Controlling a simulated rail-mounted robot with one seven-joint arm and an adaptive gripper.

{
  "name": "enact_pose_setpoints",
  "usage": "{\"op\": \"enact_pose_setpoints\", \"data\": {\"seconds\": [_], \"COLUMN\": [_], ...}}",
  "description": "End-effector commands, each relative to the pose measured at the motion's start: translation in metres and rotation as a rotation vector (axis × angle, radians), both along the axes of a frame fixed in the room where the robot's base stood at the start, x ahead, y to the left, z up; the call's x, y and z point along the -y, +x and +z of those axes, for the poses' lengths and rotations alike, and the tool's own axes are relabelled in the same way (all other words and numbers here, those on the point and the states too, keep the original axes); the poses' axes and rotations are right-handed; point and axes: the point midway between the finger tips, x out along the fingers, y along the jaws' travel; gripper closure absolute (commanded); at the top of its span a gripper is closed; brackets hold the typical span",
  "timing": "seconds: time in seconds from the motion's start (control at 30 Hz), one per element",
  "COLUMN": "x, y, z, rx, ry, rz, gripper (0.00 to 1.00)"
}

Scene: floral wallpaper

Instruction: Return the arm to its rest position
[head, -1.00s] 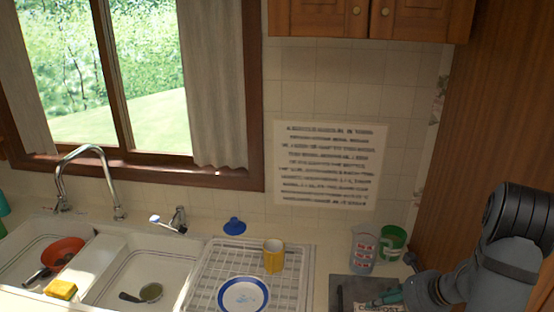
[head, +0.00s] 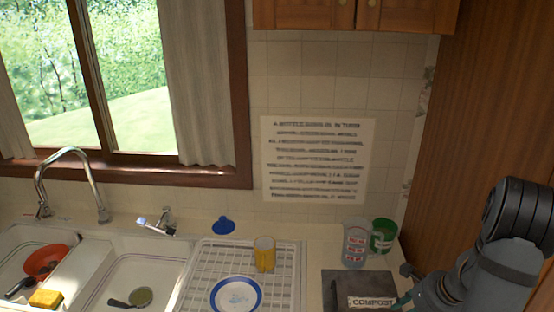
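My arm (head: 495,265) shows at the lower right of the head view, dark grey and bent in front of the wooden panel. Its end points down and left toward the counter, close to the right side of a dark box with a "COMPOST" label (head: 372,302).
A measuring cup (head: 355,246) and a green cup (head: 384,236) stand behind the box. A dish rack (head: 210,262) holds a yellow cup (head: 264,254) and a blue-rimmed plate (head: 236,296). The double sink (head: 135,268) is at left. A wooden panel (head: 480,100) rises at right.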

Motion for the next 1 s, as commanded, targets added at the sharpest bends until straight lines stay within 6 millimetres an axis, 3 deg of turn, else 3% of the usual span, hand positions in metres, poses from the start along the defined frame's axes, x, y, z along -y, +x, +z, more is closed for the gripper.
{"op": "enact_pose_setpoints", "data": {"seconds": [0.1,0.4,1.0], "x": [0.001,0.008,0.006], "y": [-0.005,-0.014,-0.012], "z": [-0.014,-0.028,-0.021], "rx": [-0.012,-0.031,-0.025], "ry": [-0.009,-0.026,-0.022], "rz": [0.015,0.028,0.026], "gripper": [0.62,0.62,0.62]}}
